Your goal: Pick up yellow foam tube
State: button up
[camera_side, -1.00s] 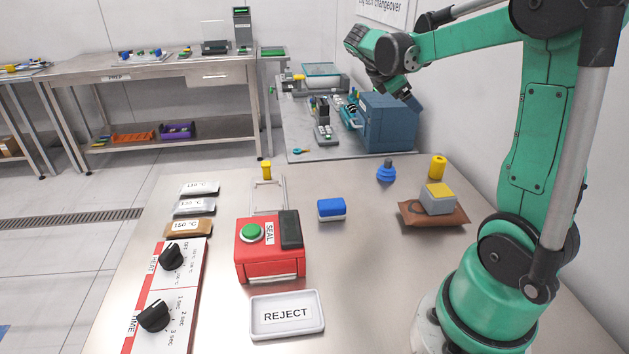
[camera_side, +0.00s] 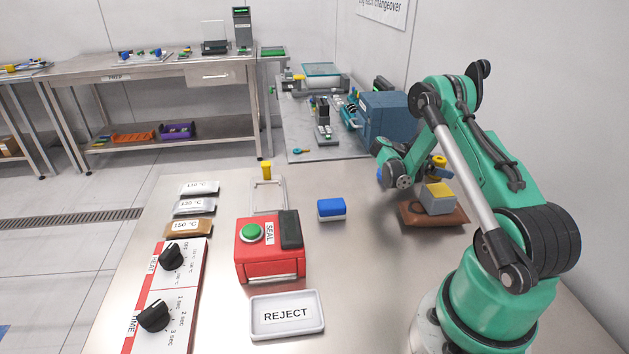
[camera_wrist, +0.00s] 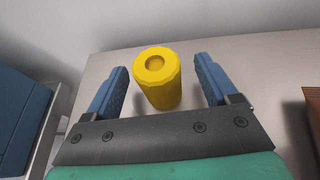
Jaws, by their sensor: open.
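The yellow foam tube (camera_wrist: 157,88) stands upright on the steel table, a short cylinder with a round recess in its top. In the wrist view it is between the two blue fingers of my gripper (camera_wrist: 161,66), with clear space on both sides. My gripper is open and holds nothing. In the side view only part of the tube (camera_side: 439,160) shows behind my arm, and my fingers are mostly hidden there.
A grey block with a yellow top (camera_side: 437,199) rests on a brown pouch (camera_side: 410,218) close to the tube. A blue-and-white block (camera_side: 331,209), red sealer (camera_side: 268,262) and REJECT tray (camera_side: 287,332) stand further left. A blue machine (camera_side: 385,122) is behind.

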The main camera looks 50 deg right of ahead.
jog(key=shift+x, duration=1.15)
grip_shut()
jog(key=shift+r, duration=0.1)
